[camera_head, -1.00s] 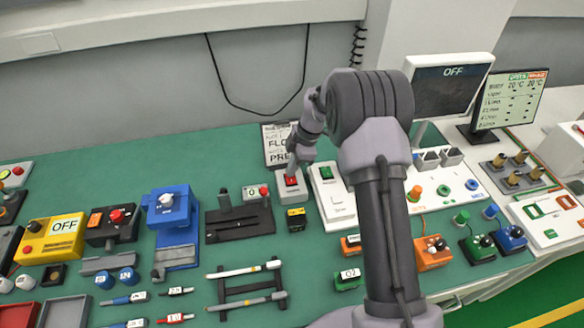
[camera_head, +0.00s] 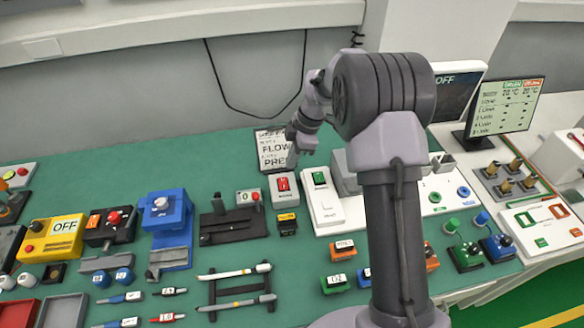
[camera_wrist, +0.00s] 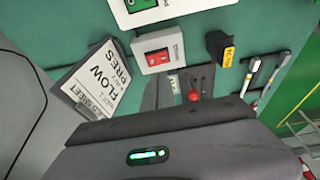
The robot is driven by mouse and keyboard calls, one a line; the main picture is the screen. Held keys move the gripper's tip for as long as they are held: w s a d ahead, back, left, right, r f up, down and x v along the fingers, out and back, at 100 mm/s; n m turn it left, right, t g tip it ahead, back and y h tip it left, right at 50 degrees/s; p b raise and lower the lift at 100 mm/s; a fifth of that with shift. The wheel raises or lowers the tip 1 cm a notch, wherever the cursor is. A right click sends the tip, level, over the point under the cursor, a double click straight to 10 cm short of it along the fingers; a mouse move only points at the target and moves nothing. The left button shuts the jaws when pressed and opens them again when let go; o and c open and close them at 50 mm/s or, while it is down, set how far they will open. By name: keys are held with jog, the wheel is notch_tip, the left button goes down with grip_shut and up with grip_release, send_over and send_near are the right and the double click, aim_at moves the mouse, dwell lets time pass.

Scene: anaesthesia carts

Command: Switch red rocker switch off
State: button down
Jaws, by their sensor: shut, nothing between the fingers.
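The red rocker switch (camera_head: 283,184) sits on a small light-grey box (camera_head: 285,200) on the green table in the head view. In the wrist view the red rocker (camera_wrist: 157,58) shows at upper centre on its grey box. I cannot tell which half is pressed. My gripper (camera_head: 304,149) is shut and empty, above and behind the switch box, apart from it, in front of the FLOW/PRES sign. In the wrist view my dark gripper body fills the bottom.
A white box with a green switch (camera_head: 320,180) stands just right. A yellow-black block (camera_head: 287,224) lies in front. A black lever unit with a red knob (camera_head: 232,220) is left. The FLOW/PRES sign (camera_head: 272,160) stands behind. A monitor reading OFF (camera_head: 458,95) is at back right.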

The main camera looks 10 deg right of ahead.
jog(key=v, duration=0.3)
jog(key=a+p+v, duration=0.1)
jog(key=v, duration=0.1)
jog(key=shift+w+r, duration=0.2)
jog(key=shift+r, duration=0.15)
jog(key=shift+d, duration=0.15)
jog(key=b, duration=0.7)
send_near(282, 180)
jog(key=x, duration=0.5)
jog(key=shift+a+f, duration=0.1)
jog(key=shift+a, duration=0.2)
jog(key=shift+f, duration=0.6)
